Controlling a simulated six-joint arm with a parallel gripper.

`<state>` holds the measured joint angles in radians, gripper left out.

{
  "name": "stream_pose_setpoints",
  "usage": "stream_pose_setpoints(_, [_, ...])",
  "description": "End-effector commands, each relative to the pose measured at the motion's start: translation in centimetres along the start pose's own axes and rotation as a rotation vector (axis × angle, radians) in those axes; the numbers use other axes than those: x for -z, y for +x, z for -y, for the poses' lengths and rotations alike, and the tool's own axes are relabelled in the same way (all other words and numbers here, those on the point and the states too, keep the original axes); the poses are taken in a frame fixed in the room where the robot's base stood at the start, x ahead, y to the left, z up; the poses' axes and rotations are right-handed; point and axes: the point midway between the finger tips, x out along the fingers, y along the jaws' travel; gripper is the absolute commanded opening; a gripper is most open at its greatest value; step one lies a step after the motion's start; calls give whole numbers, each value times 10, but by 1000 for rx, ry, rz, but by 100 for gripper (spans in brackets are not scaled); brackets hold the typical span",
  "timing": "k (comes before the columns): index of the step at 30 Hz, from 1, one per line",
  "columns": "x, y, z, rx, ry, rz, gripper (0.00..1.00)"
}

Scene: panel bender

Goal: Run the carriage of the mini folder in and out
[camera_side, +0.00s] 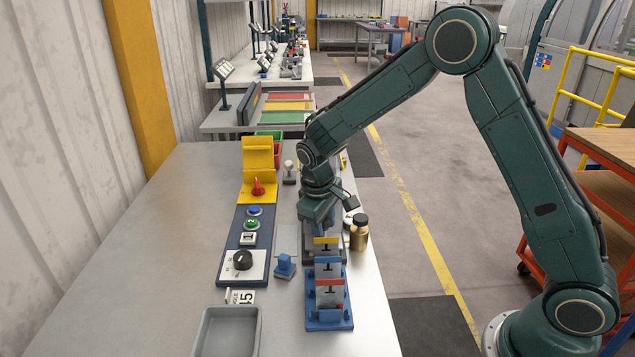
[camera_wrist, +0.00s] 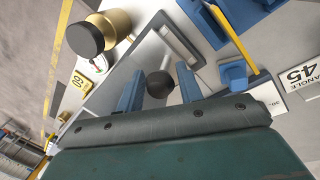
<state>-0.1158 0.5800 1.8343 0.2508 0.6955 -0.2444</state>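The mini folder (camera_side: 326,250) stands near the right edge of the bench, mostly hidden under my gripper in the side view. In the wrist view its grey body with a dark frame (camera_wrist: 184,40) shows beyond the fingers. A round black knob (camera_wrist: 160,86), apparently on the carriage, lies between my two blue fingers. My gripper (camera_wrist: 160,72) points down with its fingers apart on either side of the knob. Narrow gaps seem to show beside it, and I cannot tell whether either finger touches it. In the side view my gripper (camera_side: 322,222) hides the knob.
A brass bottle with a black cap (camera_side: 358,234) stands close right of my gripper. A blue stand with upright plates (camera_side: 328,300) is in front. A small blue block (camera_side: 285,265), a control panel (camera_side: 243,262) and a grey tray (camera_side: 228,332) lie leftward. The bench's left side is clear.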

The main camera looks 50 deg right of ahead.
Motion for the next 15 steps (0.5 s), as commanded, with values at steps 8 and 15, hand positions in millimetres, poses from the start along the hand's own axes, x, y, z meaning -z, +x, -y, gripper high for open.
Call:
stream_pose_setpoints(8, [0,0,0,0,0,0,11])
stream_pose_setpoints(15, [1,0,-1,0,1,0,0])
